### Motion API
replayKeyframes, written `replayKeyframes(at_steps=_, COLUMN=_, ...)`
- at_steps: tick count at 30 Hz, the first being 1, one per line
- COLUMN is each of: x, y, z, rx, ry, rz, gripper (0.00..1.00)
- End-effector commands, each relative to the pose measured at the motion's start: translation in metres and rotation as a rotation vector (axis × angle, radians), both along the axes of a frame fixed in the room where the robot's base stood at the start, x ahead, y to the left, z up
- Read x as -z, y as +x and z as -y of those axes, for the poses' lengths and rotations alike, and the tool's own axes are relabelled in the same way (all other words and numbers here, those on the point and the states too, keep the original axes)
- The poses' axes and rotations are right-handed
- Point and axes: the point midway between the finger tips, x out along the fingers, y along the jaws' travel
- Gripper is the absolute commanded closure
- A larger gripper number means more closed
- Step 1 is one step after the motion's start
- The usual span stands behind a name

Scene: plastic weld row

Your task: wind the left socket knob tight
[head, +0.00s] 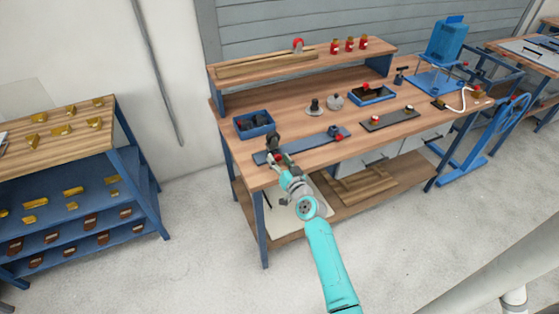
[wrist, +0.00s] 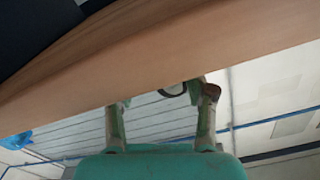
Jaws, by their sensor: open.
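A dark plate (head: 391,119) lies on the right half of the bench. It carries a left knob (head: 376,120) and a right knob (head: 409,109), both small, with red and pale parts. Which is the left socket knob is not certain from its look. My gripper (head: 274,156) is over the front left of the bench, well to the left of that plate, by the left end of a long blue strip. In the wrist view, my gripper (wrist: 163,96) has its fingers apart. A dark round thing with a pale face (wrist: 173,89) shows between them, partly hidden by a wooden edge.
The blue strip (head: 305,145) bears a dark upright part and a red-topped part. A blue bin (head: 254,124), a dark cone-like piece (head: 314,108) and a blue-framed tray (head: 372,95) stand behind. A shelf (head: 305,66) runs along the back. Open floor lies left.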

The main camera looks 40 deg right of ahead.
Motion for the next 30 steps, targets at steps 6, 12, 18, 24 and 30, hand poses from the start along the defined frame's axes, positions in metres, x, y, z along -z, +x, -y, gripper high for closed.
replayKeyframes(at_steps=6, x=0.001, y=-0.014, z=-0.004, rx=0.001, ry=0.0, rz=-0.001, gripper=0.45)
replayKeyframes(at_steps=12, x=0.001, y=-0.047, z=-0.014, rx=0.001, ry=0.0, rz=-0.001, gripper=0.45)
replayKeyframes(at_steps=18, x=0.001, y=-0.082, z=-0.023, rx=0.001, ry=0.002, rz=-0.002, gripper=0.45)
replayKeyframes(at_steps=24, x=0.001, y=-0.106, z=-0.03, rx=0.0, ry=0.002, rz=-0.002, gripper=0.45)
replayKeyframes(at_steps=30, x=0.0, y=-0.115, z=-0.033, rx=0.0, ry=0.0, rz=0.0, gripper=0.45)
